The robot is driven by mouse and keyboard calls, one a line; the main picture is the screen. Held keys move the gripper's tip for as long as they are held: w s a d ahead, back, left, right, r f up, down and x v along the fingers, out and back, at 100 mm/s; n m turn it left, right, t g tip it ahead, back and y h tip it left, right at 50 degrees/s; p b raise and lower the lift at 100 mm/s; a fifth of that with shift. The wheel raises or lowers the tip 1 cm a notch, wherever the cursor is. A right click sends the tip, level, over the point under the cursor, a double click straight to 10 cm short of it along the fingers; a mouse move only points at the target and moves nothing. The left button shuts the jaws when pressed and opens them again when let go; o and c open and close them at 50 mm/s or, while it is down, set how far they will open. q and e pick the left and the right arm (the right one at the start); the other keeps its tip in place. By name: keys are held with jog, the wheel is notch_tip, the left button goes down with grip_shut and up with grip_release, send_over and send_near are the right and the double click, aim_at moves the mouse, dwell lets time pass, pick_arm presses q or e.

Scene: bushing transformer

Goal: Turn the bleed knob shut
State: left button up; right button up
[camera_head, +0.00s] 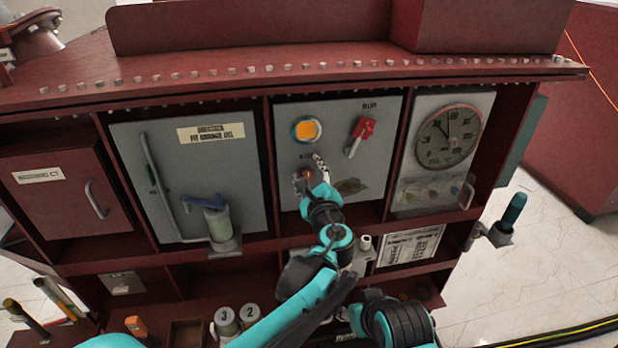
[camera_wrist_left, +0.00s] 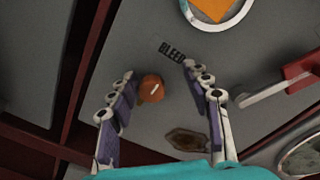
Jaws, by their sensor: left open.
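The bleed knob (camera_wrist_left: 151,89) is a small orange knob with a white mark, on the grey panel below the BLEED label (camera_wrist_left: 172,50). In the head view the knob (camera_head: 307,173) is partly covered by my gripper. My left gripper (camera_head: 309,177) is open in front of the panel. In the left wrist view its purple-padded fingers (camera_wrist_left: 158,72) stand on either side of the knob, the left finger closer to it. I cannot tell whether a finger touches the knob. My right gripper is not in view.
Above the knob is a round orange indicator (camera_head: 307,129). A red lever (camera_head: 361,133) sits to its upper right, and a dark brown oval plate (camera_wrist_left: 187,140) below right. Farther right is a dial gauge (camera_head: 448,136).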

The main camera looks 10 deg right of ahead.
aim_at(306, 137)
pick_arm(q)
notch_tip(306, 137, up, 8)
jog(key=shift+r, duration=0.15)
dwell(0.3)
